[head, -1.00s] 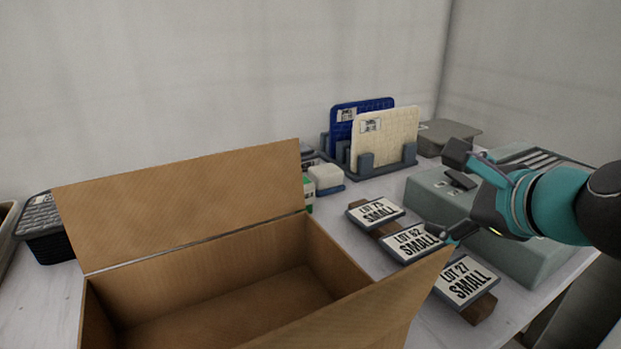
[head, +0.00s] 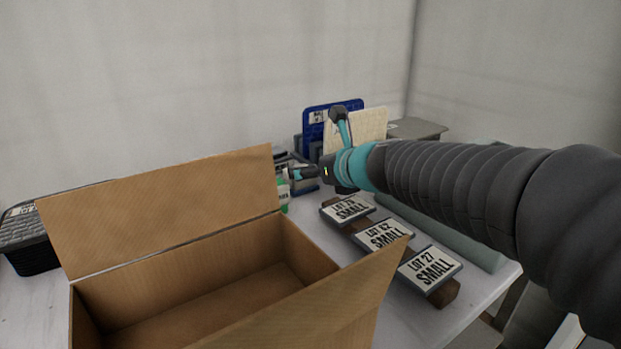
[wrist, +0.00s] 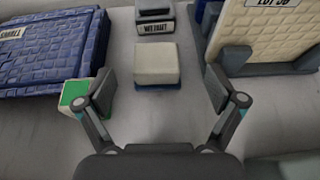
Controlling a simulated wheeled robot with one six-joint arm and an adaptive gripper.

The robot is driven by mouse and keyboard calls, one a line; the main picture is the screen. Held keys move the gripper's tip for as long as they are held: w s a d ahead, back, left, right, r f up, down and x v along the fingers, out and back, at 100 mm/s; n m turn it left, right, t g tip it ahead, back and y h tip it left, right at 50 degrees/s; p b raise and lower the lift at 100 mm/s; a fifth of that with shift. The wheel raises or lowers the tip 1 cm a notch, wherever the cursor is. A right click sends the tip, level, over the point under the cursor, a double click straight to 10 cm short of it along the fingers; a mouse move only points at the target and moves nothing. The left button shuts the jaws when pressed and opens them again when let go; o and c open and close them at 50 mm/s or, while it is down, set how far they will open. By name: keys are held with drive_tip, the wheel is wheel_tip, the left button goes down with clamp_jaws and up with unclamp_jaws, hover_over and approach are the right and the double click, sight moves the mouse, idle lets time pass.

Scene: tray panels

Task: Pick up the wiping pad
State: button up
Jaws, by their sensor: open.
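The wiping pad appears to be the cream block on a blue base (wrist: 157,64). It lies on the table in the wrist view, ahead of and between my two fingers. In the head view my gripper (head: 318,143) mostly hides it. My gripper (wrist: 159,90) is open and empty, with one finger to each side of the pad's near end. No contact with the pad shows.
A green and white box (wrist: 75,96) is close to my left finger. A rack with a cream panel (head: 362,128) and blue panel (head: 315,130) stands behind. A blue woven item (wrist: 50,50) lies left. The open cardboard box (head: 160,210) and lot signs (head: 383,234) are nearer.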

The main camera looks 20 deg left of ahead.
drive_tip(key=x, duration=0.5)
drive_tip(key=shift+s+a+f, duration=0.15)
drive_tip(key=shift+s+f, duration=0.15)
drive_tip(key=shift+f, duration=0.05)
drive_tip(key=shift+w+a+f, duration=0.15)
drive_tip(key=shift+w+a, duration=0.2)
drive_tip(key=shift+w, duration=0.05)
drive_tip(key=shift+c, duration=0.3)
drive_tip(key=c, duration=1.2)
